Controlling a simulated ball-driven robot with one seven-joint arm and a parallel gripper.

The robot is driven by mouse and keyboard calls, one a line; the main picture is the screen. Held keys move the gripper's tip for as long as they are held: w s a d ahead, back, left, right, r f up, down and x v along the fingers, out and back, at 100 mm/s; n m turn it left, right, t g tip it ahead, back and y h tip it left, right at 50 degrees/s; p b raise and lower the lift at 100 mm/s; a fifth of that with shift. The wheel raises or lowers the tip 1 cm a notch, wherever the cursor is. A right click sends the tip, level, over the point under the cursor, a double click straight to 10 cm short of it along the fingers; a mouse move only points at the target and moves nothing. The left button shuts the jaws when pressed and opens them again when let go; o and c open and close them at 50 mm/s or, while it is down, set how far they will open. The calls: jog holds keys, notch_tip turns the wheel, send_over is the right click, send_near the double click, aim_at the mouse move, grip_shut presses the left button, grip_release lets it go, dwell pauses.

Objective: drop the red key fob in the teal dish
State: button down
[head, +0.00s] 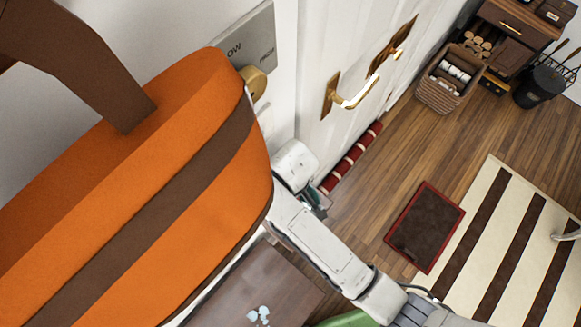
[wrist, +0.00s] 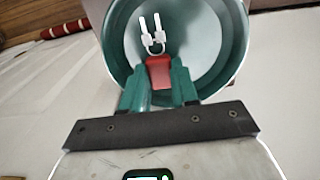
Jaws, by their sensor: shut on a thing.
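In the wrist view the red key fob (wrist: 159,73) is gripped between the two green fingers of my gripper (wrist: 158,88). Pale keys (wrist: 150,32) on a ring stick out from its far end. The round teal dish (wrist: 235,40) lies beyond the fob, and the fob and keys show against its inside. I cannot tell how high the fob is above the dish floor. In the head view my arm and a large bag hide the fob, and I cannot make out the dish.
In the head view a large orange bag (head: 190,180) with brown stripes fills the left. A white door with a brass handle (head: 352,97) stands behind my arm. A dark red-edged mat (head: 425,228) and a striped rug (head: 500,250) lie on the wooden floor.

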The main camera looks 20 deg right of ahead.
jog(key=shift+f, duration=0.25)
jog(key=c, duration=1.1)
grip_release()
jog(key=shift+c, duration=0.2)
notch_tip(320, 180, up, 8)
jog(key=shift+r, duration=0.1)
jog(key=shift+d, duration=0.1)
